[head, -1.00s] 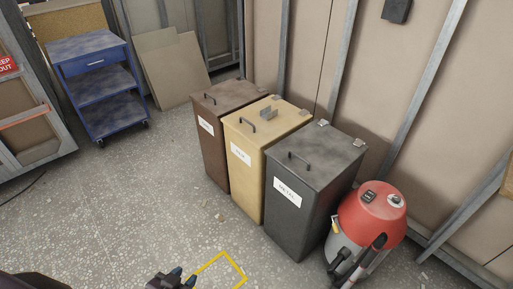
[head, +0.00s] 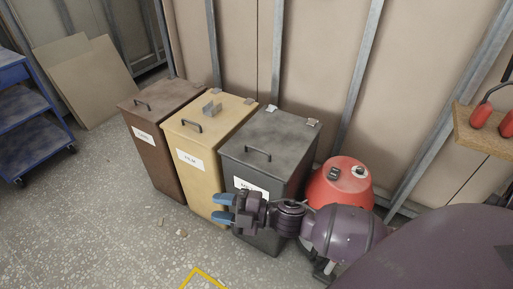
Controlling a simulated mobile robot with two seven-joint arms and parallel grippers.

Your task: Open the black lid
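The black lid (head: 272,138) lies flat and closed on the dark grey bin (head: 243,172), rightmost of three bins. A dark bar handle (head: 258,153) stands near its front edge, and hinges show at its back edge. My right gripper (head: 224,209) is in front of this bin and below the lid, apart from the handle. Its two blue-tipped fingers point left with a gap between them and nothing in it. My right wrist and forearm hide part of the bin's front and label. My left gripper is not in view.
A yellow bin (head: 203,160) and a brown bin (head: 155,150) stand to the left with closed lids. A red vacuum cleaner (head: 340,183) stands close at the right, partly behind my arm. A blue cart (head: 30,115) is at far left.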

